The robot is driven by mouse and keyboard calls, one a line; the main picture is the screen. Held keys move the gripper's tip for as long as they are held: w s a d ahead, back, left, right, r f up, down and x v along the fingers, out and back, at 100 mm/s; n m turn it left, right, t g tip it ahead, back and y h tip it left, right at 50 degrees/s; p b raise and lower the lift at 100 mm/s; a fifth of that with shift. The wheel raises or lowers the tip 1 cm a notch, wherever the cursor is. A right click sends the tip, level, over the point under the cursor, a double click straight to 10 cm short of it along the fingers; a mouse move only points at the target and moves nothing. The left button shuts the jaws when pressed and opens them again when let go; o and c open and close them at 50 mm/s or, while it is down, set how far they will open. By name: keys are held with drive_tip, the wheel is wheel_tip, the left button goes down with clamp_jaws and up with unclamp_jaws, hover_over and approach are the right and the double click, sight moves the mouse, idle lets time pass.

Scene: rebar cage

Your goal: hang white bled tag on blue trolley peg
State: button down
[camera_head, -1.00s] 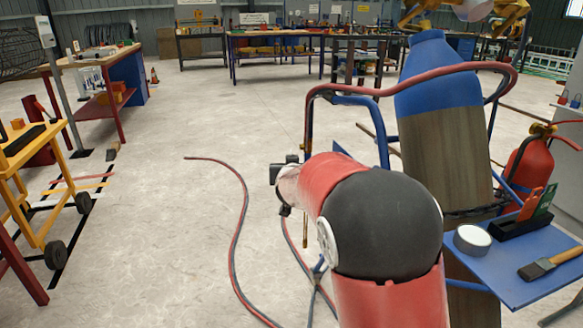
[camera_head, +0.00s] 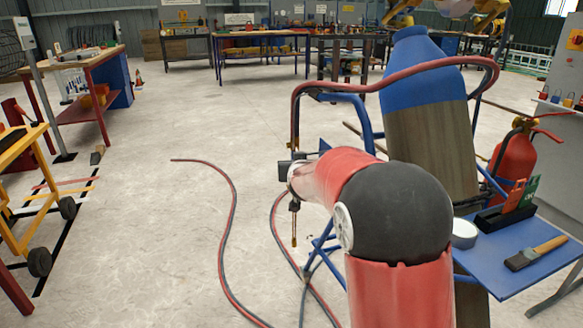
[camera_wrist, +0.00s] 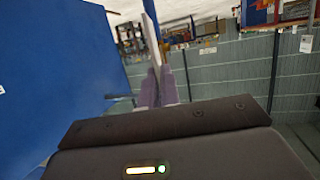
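In the wrist view, the fingers of my gripper (camera_wrist: 160,88) are close together, with a thin white piece (camera_wrist: 152,35), seemingly the white tag, standing edge-on between them. Its face and any hole are not visible. In the head view, the dark end of my arm is left of the blue trolley (camera_head: 362,112), in front of its hose side; the fingers and tag cannot be made out there. The trolley carries a tall cylinder with a blue top (camera_head: 420,75). I cannot pick out the peg. A large blue surface (camera_wrist: 70,70) fills the wrist view's left side.
A red hose (camera_head: 390,85) loops over the trolley and trails on the floor. A brass rod (camera_head: 294,228) hangs by my wrist. A red extinguisher (camera_head: 514,160) stands right.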

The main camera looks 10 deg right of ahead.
drive_tip(key=d+b, duration=0.4)
drive_tip(key=shift+w+f, duration=0.35)
drive_tip(key=shift+d+b, duration=0.15)
drive_tip(key=shift+b, duration=0.15)
drive_tip(key=c, duration=2.1)
unclamp_jaws()
drive_tip(key=o, duration=0.5)
drive_tip(key=shift+o, duration=0.2)
